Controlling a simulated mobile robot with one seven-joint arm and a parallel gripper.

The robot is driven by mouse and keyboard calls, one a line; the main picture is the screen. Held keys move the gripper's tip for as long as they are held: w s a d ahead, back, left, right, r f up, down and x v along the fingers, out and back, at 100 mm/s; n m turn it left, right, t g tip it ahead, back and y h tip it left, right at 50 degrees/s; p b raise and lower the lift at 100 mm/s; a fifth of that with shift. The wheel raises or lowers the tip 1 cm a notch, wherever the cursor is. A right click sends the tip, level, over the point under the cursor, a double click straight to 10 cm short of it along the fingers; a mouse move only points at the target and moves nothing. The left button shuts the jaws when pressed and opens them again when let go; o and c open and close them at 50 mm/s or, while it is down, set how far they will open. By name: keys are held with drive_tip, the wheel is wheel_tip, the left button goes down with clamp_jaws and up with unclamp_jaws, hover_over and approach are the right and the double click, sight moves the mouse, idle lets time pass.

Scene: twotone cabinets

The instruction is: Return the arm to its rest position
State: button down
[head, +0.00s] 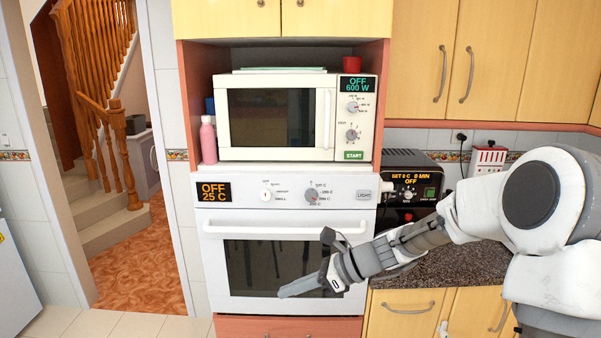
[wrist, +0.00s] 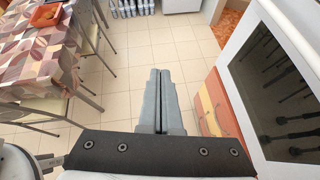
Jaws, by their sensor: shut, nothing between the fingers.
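My gripper (head: 310,285) reaches from the right across the front of the oven in the head view. Its fingers point left and slightly down, in front of the oven's dark window. In the wrist view my gripper (wrist: 160,75) shows its two grey fingers pressed together, with nothing between them and tiled floor beyond. My arm is stretched out, partly bent, over the counter's front side.
The white oven (head: 285,225) is shut, its handle (head: 285,229) close to my gripper. A microwave (head: 300,115) sits above. The granite counter (head: 460,265) is at right. In the wrist view, a cloth-covered table (wrist: 35,60) and chairs stand left; tiled floor (wrist: 125,45) is open between.

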drive_tip(key=s+d+r+n+t+h, duration=0.2)
drive_tip(key=s+d+r+n+h, duration=0.3)
drive_tip(key=s+n, duration=0.5)
drive_tip(key=s+d+r+n+t+h, duration=0.1)
drive_tip(key=s+d+r+n+h, duration=0.4)
drive_tip(key=s+d+n, duration=0.5)
drive_tip(key=s+n+h, duration=0.1)
drive_tip(key=s, duration=0.2)
drive_tip(key=shift+s+d+r+t, duration=0.2)
drive_tip(key=shift+s+d+t, duration=0.1)
drive_tip(key=shift+s+t, duration=0.1)
drive_tip(key=c, duration=1.5)
unclamp_jaws()
drive_tip(key=shift+c, duration=0.2)
